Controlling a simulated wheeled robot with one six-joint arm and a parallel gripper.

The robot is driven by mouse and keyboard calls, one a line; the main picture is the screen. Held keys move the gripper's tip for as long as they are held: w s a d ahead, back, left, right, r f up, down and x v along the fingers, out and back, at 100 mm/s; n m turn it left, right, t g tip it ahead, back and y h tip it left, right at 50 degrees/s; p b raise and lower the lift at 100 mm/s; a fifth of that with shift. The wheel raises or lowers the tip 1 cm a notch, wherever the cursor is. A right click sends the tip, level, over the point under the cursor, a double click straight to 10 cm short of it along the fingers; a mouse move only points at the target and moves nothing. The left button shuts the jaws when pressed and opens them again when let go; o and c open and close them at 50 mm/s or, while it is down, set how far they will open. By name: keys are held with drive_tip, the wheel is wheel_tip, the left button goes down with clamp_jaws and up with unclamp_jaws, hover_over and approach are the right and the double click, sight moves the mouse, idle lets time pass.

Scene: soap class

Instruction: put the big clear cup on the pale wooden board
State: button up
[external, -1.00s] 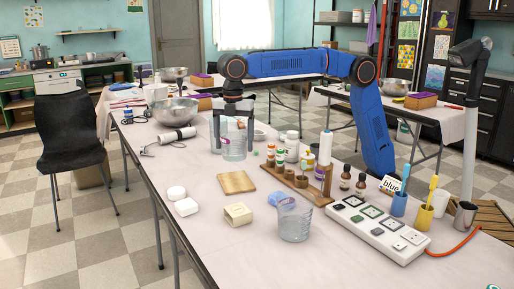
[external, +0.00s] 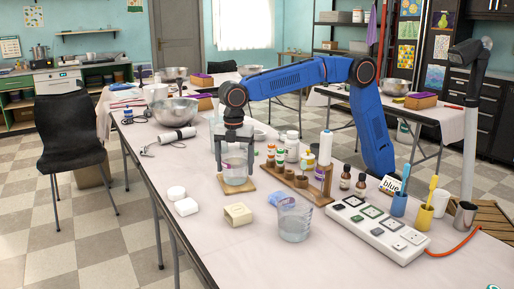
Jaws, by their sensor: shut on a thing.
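The big clear cup (external: 235,176) is upright at the pale wooden board (external: 249,189). Its base overlaps the middle of the board in the picture. I cannot tell whether it touches the board or hangs just above it. My gripper (external: 235,152) points down from above and is shut on the upper part of the cup. The cup and gripper hide much of the board; its front edge and corners show.
A clear jug (external: 294,222) with some liquid, a cream block (external: 238,214) and white round pieces (external: 186,207) stand in front. A wooden rack (external: 309,188) with bottles is close on the right. A power strip (external: 378,229) lies further right.

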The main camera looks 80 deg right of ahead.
drive_tip(key=o, duration=1.4)
drive_tip(key=shift+f, duration=0.1)
drive_tip(key=shift+o, duration=0.2)
wheel_tip(320, 180, up, 12)
wheel_tip(320, 180, down, 12)
drive_tip(key=shift+r, duration=0.95)
